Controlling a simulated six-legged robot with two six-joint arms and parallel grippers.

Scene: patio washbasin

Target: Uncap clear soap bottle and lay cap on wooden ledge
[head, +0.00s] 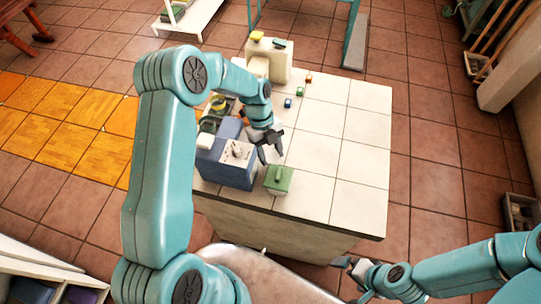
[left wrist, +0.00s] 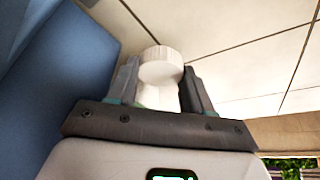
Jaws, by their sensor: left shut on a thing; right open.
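In the left wrist view a round white ridged cap (left wrist: 160,66) sits between the fingers of my left gripper (left wrist: 157,88), with a paler white part below it. I cannot tell whether that part is a bottle or more of the cap. In the head view my left gripper (head: 270,148) is over the tiled counter (head: 345,135), beside a blue box; what it holds is too small to make out there. No clear soap bottle can be told apart. My right gripper (head: 350,267) is open and empty, low at the counter's front. I cannot identify the wooden ledge.
The blue box (head: 224,170) and a green block with a handle (head: 279,180) are at the counter's front left. A cream box (head: 276,65) stands at the back, with several small coloured cubes (head: 299,91) near it. The counter's right side is clear.

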